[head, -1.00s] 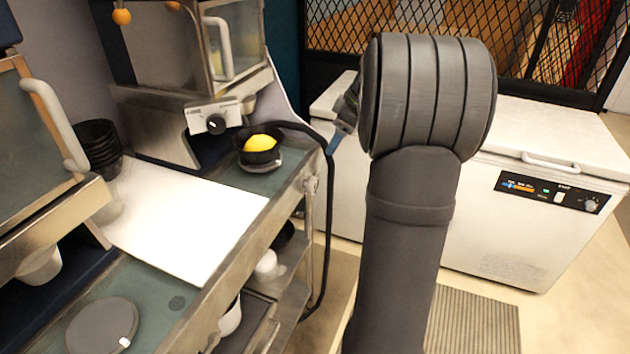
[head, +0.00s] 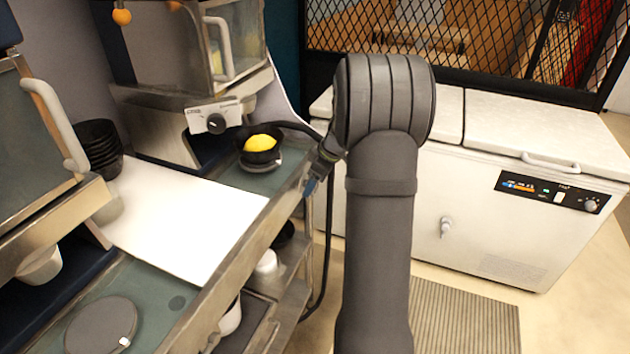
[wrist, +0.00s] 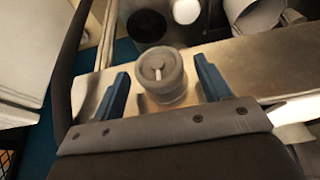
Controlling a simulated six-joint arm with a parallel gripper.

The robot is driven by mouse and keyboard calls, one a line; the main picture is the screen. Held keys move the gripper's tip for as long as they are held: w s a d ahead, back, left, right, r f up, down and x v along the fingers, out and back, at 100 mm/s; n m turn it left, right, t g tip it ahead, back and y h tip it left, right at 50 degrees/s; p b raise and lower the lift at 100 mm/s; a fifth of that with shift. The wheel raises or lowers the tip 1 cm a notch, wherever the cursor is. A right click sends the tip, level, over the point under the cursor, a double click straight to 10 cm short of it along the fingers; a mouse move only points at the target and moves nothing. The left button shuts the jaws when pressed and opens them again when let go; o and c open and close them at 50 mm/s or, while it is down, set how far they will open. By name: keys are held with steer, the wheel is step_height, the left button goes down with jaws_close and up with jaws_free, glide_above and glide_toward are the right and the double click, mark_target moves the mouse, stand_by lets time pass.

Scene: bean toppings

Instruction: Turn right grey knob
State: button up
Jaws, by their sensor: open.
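The grey knob (wrist: 160,72), round with a pale pointer line on its face, sits on the metal front edge of the counter in the wrist view. My gripper (wrist: 161,84) is open, with one blue finger to each side of the knob. Gaps show between the fingers and the knob; I cannot tell how far they reach along it. In the head view my gripper (head: 312,185) is at the counter's right front edge, and the knob is hidden or too small to make out there.
A black bowl with yellow contents (head: 261,143) stands on the counter behind my gripper. A black cable (head: 328,230) hangs beside the steel frame. A white chest freezer (head: 480,230) stands to the right. A white board (head: 180,220) lies on the counter.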

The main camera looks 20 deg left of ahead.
steer(key=shift+f, duration=0.15)
steer(key=c, duration=0.9)
steer(key=shift+w, duration=0.1)
steer(key=g, duration=0.2)
steer(key=m+g, duration=0.1)
steer(key=g, duration=0.1)
steer(key=shift+w+f, duration=0.1)
steer(key=shift+w, duration=0.3)
steer(key=g, duration=0.4)
steer(key=m+g, duration=0.1)
steer(key=shift+w+f+g+y, duration=0.3)
steer(key=shift+w+g+y, duration=0.05)
steer(key=shift+g+y, duration=0.05)
steer(key=o, duration=0.9)
